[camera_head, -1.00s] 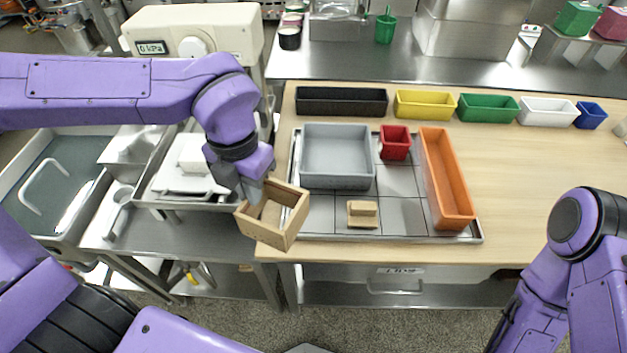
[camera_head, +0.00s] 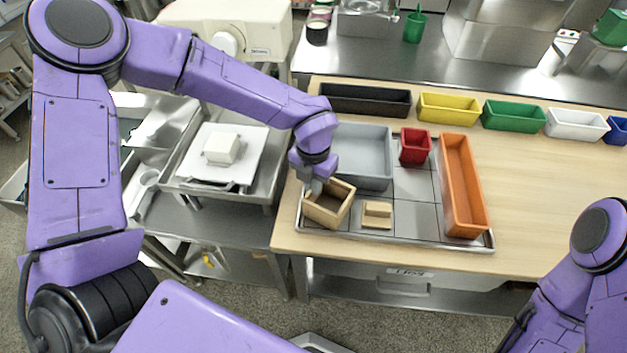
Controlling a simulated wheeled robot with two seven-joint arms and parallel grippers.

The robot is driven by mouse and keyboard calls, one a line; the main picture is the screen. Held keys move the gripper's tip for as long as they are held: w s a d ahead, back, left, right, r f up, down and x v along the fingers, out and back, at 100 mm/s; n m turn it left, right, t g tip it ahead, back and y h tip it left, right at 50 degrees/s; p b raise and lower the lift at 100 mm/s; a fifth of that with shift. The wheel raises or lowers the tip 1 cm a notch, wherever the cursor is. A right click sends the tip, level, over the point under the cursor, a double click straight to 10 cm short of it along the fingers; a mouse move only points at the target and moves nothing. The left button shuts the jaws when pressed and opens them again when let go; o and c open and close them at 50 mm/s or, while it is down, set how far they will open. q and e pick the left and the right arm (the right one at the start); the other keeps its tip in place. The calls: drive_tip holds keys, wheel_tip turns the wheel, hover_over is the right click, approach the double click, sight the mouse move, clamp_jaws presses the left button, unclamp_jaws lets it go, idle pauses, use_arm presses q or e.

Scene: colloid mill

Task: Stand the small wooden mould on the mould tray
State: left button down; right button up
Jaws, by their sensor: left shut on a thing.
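The small wooden mould (camera_head: 322,213), an open light-wood box, is at the front left corner of the mould tray (camera_head: 415,233). My left gripper (camera_head: 317,187) is shut on its back left wall. The mould looks slightly tilted, and I cannot tell whether its base touches the tray. The tray is a flat metal tray with a grid of square cells. My right arm shows at the lower right, but its gripper is out of the picture.
Black (camera_head: 365,100), yellow (camera_head: 448,107) and green (camera_head: 513,115) bins line the table's back.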

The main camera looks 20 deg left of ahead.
use_arm(q)
drive_tip(key=shift+f, duration=0.1)
drive_tip(key=c, duration=1.7)
unclamp_jaws()
drive_tip(key=shift+f, duration=0.1)
drive_tip(key=o, duration=0.4)
drive_tip(key=shift+o, duration=0.2)
drive_tip(key=shift+r, duration=0.4)
wheel_tip(320, 180, up, 12)
drive_tip(key=b, duration=0.1)
drive_tip(key=shift+f, duration=0.15)
